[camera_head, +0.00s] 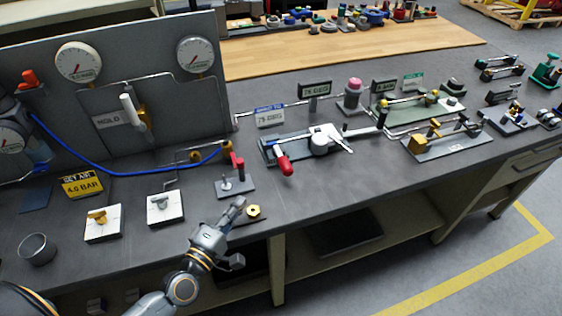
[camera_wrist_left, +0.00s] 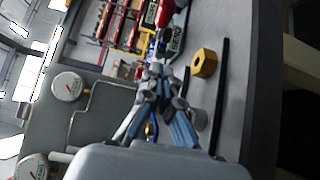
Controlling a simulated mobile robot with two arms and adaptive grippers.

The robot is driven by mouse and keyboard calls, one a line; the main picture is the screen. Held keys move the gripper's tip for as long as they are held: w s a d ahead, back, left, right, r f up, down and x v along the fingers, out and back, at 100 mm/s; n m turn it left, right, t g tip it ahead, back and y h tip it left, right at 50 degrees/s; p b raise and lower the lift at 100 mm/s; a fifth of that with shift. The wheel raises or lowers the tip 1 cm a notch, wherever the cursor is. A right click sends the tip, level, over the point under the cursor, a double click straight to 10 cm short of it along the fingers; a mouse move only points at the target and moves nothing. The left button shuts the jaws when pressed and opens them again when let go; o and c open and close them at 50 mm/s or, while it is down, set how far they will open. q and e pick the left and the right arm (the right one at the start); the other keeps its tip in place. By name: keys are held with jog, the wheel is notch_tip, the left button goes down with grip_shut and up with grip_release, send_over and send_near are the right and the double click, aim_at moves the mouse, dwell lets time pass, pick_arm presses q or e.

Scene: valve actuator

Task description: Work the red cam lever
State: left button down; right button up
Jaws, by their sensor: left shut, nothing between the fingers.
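A small dark plate in the head view carries a red upright lever (camera_head: 238,167) beside a grey post. A larger clamp fixture to its right has a red-handled lever (camera_head: 285,165) lying over its front edge. I cannot tell for sure which one is the cam lever. My left gripper (camera_head: 238,204) is shut and empty, just in front of the small plate and apart from the red-handled lever. In the left wrist view its closed fingers (camera_wrist_left: 156,72) point toward a red handle (camera_wrist_left: 164,12) at the top. The small plate is not clear there.
A brass hex nut (camera_head: 253,211) lies right of my left gripper, on a dark pad. Two white valve blocks (camera_head: 165,208) and a metal cup (camera_head: 38,250) stand to the left. A blue hose (camera_head: 110,171) crosses the gauge panel's foot. Bench right of the nut is clear.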

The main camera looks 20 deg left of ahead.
aim_at(283, 159)
pick_arm(q)
jog(key=shift+w, duration=0.3)
jog(key=shift+w+d+r+p, duration=0.15)
jog(key=shift+w+p, duration=0.1)
jog(key=shift+w, duration=0.2)
jog(key=shift+w+d+r+p, duration=0.1)
jog(key=shift+w+r+p, duration=0.1)
jog(key=shift+w, duration=0.2)
jog(key=w, duration=0.3)
jog(key=shift+d+p, duration=0.3)
jog(key=shift+p, duration=0.05)
jog(key=w, duration=0.3)
jog(key=shift+w+d+f, duration=0.15)
jog(key=shift+w+d, duration=0.2)
jog(key=shift+w+d+p, duration=0.75)
jog(key=shift+w+d, duration=0.1)
jog(key=shift+d, duration=0.1)
jog(key=shift+w+d, duration=0.2)
jog(key=shift+d, duration=0.15)
jog(key=shift+w+d, duration=0.1)
jog(key=shift+d, duration=0.15)
jog(key=shift+w+d, duration=0.1)
jog(key=shift+d, duration=0.05)
jog(key=shift+f, duration=0.1)
jog(key=shift+w+d, duration=0.3)
jog(key=shift+d, duration=0.3)
pick_arm(e)
jog(key=s+r, duration=0.3)
jog(key=shift+s+r, duration=0.2)
